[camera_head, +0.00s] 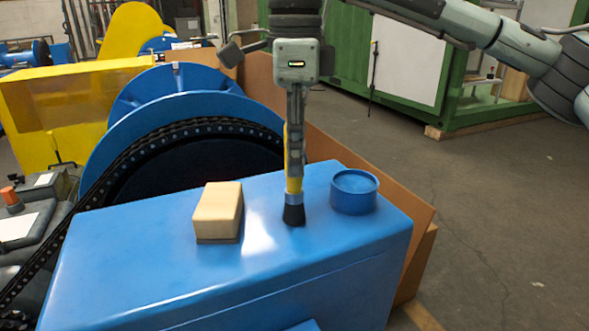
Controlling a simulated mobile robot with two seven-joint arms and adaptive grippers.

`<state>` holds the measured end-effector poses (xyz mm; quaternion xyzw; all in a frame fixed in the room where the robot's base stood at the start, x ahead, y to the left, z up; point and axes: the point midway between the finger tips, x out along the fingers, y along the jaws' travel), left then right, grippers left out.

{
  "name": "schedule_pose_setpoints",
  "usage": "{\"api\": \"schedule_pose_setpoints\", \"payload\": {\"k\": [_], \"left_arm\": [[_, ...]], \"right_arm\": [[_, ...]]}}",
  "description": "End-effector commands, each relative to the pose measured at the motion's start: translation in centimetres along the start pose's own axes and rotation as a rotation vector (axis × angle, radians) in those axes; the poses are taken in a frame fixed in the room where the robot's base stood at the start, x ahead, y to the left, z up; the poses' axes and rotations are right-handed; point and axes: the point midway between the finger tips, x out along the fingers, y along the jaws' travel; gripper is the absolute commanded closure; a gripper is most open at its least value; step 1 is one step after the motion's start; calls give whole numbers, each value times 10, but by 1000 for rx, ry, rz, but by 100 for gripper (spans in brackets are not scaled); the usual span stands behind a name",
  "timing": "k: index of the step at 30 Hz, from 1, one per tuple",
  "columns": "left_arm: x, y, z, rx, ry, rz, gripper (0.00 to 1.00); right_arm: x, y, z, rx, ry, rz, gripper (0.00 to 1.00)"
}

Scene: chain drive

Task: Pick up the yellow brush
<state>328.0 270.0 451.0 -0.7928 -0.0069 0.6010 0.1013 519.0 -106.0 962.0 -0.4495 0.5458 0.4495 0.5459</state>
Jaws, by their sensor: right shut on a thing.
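The yellow brush (294,188) is upright, with its black bristles pointing down and a blue-grey band above them. It is over the top of the blue box-shaped housing (130,270); I cannot tell whether the bristle tips touch the surface. My right gripper (295,150) points straight down and is shut on the brush's yellow handle. The fingers hide part of the handle. My left gripper is not in view.
A tan block (218,211) sits left of the brush on the housing. A round blue cap (354,191) stands close to its right. Behind are a large blue wheel and black chain (130,155). An orange-brown panel (345,155) borders the housing.

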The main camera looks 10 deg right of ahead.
Motion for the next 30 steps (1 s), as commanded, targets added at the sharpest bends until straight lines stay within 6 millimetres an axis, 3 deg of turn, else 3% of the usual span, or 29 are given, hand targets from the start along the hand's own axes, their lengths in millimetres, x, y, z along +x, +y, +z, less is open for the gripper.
{"api": "schedule_pose_setpoints", "payload": {"k": [7,13,21,30], "left_arm": [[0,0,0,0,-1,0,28],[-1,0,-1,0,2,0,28],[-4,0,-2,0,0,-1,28],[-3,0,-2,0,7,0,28]], "right_arm": [[-12,0,0,0,0,-2,100],[-45,0,2,0,-2,-2,100],[-78,32,56,-4,0,-2,100],[-105,53,93,-1,0,-1,100]]}}
